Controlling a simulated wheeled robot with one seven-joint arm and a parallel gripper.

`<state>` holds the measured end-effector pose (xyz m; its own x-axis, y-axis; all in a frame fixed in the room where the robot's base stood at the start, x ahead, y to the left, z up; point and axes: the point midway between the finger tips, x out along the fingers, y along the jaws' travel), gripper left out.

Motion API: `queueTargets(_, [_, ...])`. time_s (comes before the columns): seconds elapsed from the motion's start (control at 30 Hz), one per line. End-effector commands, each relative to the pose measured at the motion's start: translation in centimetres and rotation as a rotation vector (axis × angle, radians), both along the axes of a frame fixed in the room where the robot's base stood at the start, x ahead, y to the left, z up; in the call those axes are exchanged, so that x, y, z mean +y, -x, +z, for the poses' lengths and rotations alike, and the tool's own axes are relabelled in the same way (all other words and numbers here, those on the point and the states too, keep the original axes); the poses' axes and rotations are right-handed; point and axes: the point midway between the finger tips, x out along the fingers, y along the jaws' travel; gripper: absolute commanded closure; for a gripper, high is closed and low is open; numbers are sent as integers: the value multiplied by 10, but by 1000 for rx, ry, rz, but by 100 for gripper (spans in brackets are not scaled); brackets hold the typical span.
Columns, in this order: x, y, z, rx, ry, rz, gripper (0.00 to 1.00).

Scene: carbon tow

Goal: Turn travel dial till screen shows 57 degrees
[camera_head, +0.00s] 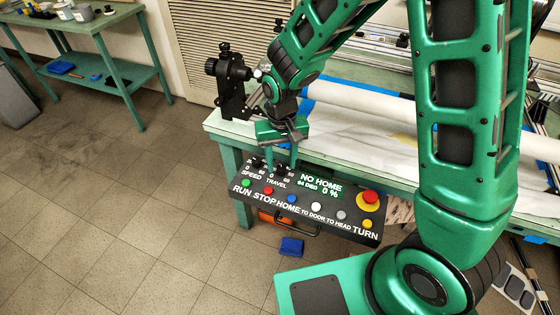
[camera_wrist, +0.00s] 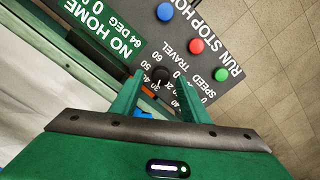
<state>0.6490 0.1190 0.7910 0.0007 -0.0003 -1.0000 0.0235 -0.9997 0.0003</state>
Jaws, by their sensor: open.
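The black control panel (camera_head: 232,199) hangs at the front edge of the green table. Its small green screen (camera_head: 321,186) reads NO HOME, 64 DEG and 0 %; it also shows in the wrist view (camera_wrist: 97,38), upside down. The black travel dial (camera_wrist: 161,76) lies between the two fingers of my open gripper (camera_wrist: 164,88). I cannot tell if the fingers touch it. In the head view my gripper (camera_head: 282,160) points down at the panel's top edge, and the fingers partly hide the dials. The speed dial (camera_head: 257,163) is just left of it.
The panel has several coloured buttons, with a red stop knob (camera_head: 370,197) at its right end. A black clamp-like device (camera_head: 230,80) stands at the table corner behind my gripper. A blue cloth (camera_head: 291,246) lies on the floor below.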

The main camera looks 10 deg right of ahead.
Motion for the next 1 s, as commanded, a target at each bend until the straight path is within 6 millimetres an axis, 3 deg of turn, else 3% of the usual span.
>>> queueTargets(0.5, [0,-3,86,-5,-1,-2,59])
queueTargets(0.7, [0,-3,100,-4,0,-2,59])
queueTargets(1.0, [-1,-3,101,-2,0,-2,59])
